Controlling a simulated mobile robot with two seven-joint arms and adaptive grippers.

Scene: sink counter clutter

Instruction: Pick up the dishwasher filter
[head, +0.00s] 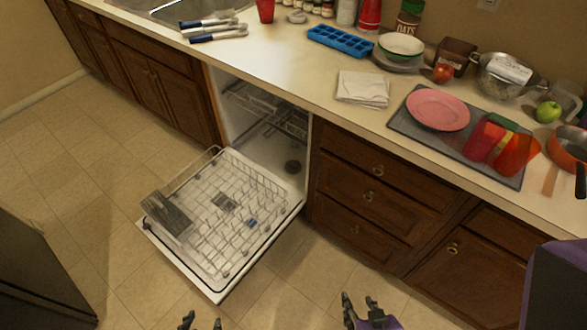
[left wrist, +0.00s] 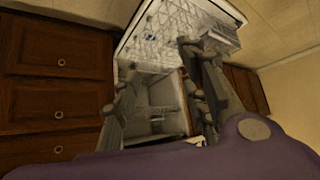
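The dishwasher filter is most likely the small dark round piece (head: 293,167) on the floor of the open dishwasher tub, behind the pulled-out lower rack (head: 215,205). I cannot pick it out for sure in the left wrist view. My left gripper (head: 201,322) is at the bottom edge of the head view, in front of the lowered door (head: 180,260), well away from the filter. The left wrist view shows its two fingers (left wrist: 160,85) spread with nothing between them. My right gripper (head: 360,303) is lower right of the dishwasher, its fingertips apart and empty.
Wooden drawers (head: 375,190) flank the dishwasher on the right and cupboards (head: 150,85) on the left. The counter (head: 300,65) above holds a blue ice tray (head: 340,42), napkins (head: 363,88) and a pink plate (head: 438,109). The tiled floor (head: 95,200) is clear.

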